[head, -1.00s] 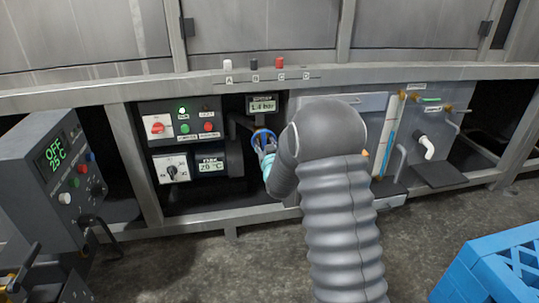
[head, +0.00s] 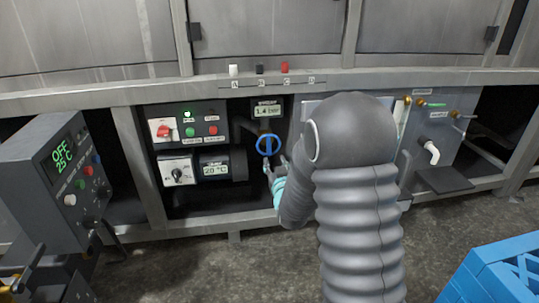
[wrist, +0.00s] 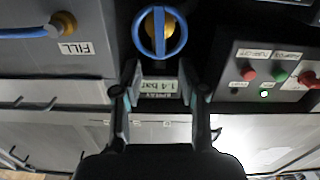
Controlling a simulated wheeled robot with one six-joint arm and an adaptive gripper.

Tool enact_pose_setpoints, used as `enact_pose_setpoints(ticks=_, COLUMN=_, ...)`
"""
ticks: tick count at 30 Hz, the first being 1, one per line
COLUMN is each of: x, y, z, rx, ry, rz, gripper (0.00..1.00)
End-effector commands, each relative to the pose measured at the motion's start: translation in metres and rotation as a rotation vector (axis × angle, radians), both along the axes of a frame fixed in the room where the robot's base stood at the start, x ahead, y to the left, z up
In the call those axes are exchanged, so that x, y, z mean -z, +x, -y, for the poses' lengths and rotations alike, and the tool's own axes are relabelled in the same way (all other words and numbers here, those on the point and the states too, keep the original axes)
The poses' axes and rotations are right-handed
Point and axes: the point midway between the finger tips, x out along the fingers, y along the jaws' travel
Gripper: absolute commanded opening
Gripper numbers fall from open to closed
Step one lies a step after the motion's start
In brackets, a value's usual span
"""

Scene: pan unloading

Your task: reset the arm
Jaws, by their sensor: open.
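My gripper (head: 275,167) is open and empty, just below and in front of a blue round valve handle (head: 268,145) in the head view. In the wrist view my gripper (wrist: 161,75) has its two fingers spread apart, with the blue handle (wrist: 160,32) beyond the fingertips. The handle has a crossbar and a brass centre. I see a gap between fingers and handle in the head view. My grey ribbed arm covers part of the panel right of the handle.
A pressure display (head: 267,107) reading 1.4 bar sits above the handle. An OFF 25 °C console (head: 65,170) stands far left. A blue crate (head: 495,275) is lower right.

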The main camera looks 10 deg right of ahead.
Motion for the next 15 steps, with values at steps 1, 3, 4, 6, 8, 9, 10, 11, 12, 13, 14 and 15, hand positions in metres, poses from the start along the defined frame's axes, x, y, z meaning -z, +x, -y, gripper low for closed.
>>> enact_pose_setpoints(ticks=1, x=0.004, y=0.000, z=0.000, rx=0.000, ry=0.001, rz=-0.018, gripper=0.42)
enact_pose_setpoints(ticks=3, x=0.016, y=-0.001, z=0.000, rx=0.001, ry=0.004, rz=-0.072, gripper=0.42)
enact_pose_setpoints(ticks=4, x=0.024, y=-0.001, z=0.000, rx=0.001, ry=0.006, rz=-0.106, gripper=0.42)
enact_pose_setpoints(ticks=6, x=0.047, y=-0.006, z=0.000, rx=0.001, ry=0.010, rz=-0.209, gripper=0.42)
enact_pose_setpoints(ticks=8, x=0.072, y=-0.015, z=0.000, rx=0.002, ry=0.013, rz=-0.321, gripper=0.42)
enact_pose_setpoints(ticks=9, x=0.089, y=-0.023, z=0.000, rx=0.004, ry=0.016, rz=-0.399, gripper=0.42)
enact_pose_setpoints(ticks=10, x=0.099, y=-0.030, z=0.000, rx=0.005, ry=0.018, rz=-0.454, gripper=0.42)
enact_pose_setpoints(ticks=11, x=0.107, y=-0.037, z=0.000, rx=0.006, ry=0.019, rz=-0.505, gripper=0.42)
enact_pose_setpoints(ticks=12, x=0.115, y=-0.047, z=0.000, rx=0.007, ry=0.022, rz=-0.571, gripper=0.42)
enact_pose_setpoints(ticks=13, x=0.118, y=-0.055, z=0.000, rx=0.008, ry=0.023, rz=-0.617, gripper=0.42)
enact_pose_setpoints(ticks=14, x=0.121, y=-0.064, z=0.000, rx=0.010, ry=0.025, rz=-0.663, gripper=0.42)
enact_pose_setpoints(ticks=15, x=0.122, y=-0.076, z=0.000, rx=0.012, ry=0.027, rz=-0.721, gripper=0.42)
